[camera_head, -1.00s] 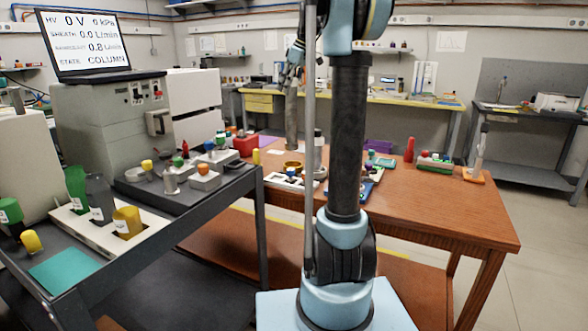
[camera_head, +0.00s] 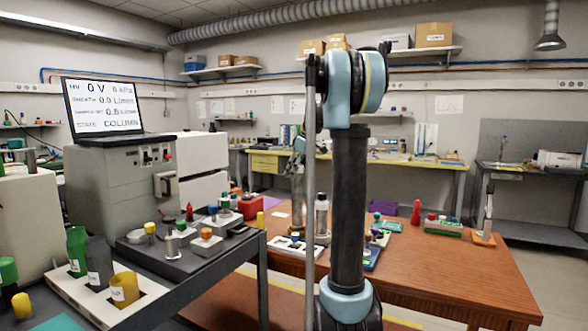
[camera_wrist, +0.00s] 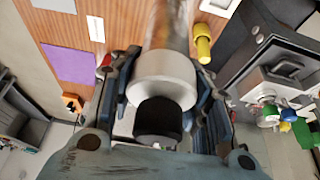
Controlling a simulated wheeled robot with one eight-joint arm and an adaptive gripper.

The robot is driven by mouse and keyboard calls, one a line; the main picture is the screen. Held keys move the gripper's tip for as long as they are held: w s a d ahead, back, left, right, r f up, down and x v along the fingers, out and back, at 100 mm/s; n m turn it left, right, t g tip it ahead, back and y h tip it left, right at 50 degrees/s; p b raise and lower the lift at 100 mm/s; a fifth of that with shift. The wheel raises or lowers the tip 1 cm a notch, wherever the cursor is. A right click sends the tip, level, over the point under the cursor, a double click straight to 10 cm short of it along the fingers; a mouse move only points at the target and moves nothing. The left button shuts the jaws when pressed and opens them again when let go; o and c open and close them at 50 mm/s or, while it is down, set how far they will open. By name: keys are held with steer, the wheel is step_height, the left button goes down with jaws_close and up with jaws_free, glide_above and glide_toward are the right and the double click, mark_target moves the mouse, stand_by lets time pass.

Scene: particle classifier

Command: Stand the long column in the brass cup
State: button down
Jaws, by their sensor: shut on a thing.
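My gripper (camera_wrist: 160,95) is shut on the long column (camera_wrist: 163,75), around its pale silver collar; the black end points toward the wrist camera. In the head view my gripper (camera_head: 298,158) is partly behind my arm. The column (camera_head: 297,195) hangs upright below it as a grey-brown shaft over the wooden table. Its lower end is near the white holder tray. The brass cup cannot be made out clearly now, and I cannot tell whether the column's foot is in it or above it.
A silver bottle with a black cap (camera_head: 321,215) stands close right of the column. A white tray (camera_head: 287,244) lies at its foot. A yellow cylinder (camera_wrist: 203,43) and a purple sheet (camera_wrist: 75,62) are nearby.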

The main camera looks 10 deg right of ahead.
steer(key=shift+f, duration=0.65)
steer(key=c, duration=0.9)
jaws_free()
steer(key=shift+o, duration=0.2)
steer(key=v, duration=1.2)
steer(key=s+a+f+m+h, duration=0.1)
steer(key=s+f+m, duration=0.1)
steer(key=s+f, duration=0.35)
steer(key=s+a+f+m, duration=0.1)
steer(key=s+f, duration=0.2)
steer(key=s, duration=0.6)
steer(key=s+a+f+m+h, duration=0.1)
steer(key=s+a+f+m, duration=0.1)
steer(key=s+f, duration=0.45)
steer(key=s+d+f+m+h, duration=0.1)
steer(key=s+f+m, duration=0.4)
steer(key=s+f, duration=1.6)
steer(key=shift+s+d+m+g+h, duration=0.25)
steer(key=shift+d+m+g+h, duration=0.05)
steer(key=shift+h, duration=0.1)
